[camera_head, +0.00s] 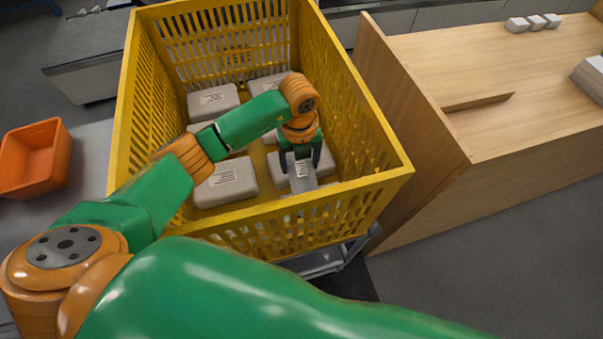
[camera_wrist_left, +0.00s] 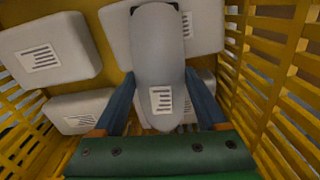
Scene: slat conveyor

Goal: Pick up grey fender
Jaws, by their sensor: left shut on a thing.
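The grey fender (camera_wrist_left: 158,50) is a long, rounded grey piece with a printed label near its close end and a dark far edge. My left gripper (camera_head: 300,162) reaches down into the yellow crate (camera_head: 345,75) and is shut on the fender. In the wrist view the blue-grey fingers of the left gripper (camera_wrist_left: 162,108) stand on both sides of the fender. In the head view the fender (camera_head: 303,181) shows below the fingers, partly hidden by them. My right gripper is not in view.
Several pale labelled packages, such as one at the crate's near left (camera_head: 226,184), lie on the crate floor around the fender. The crate's slatted walls stand close by. An orange bin (camera_head: 35,158) is left. A wooden counter (camera_head: 520,75) is right, with small white blocks (camera_head: 534,22).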

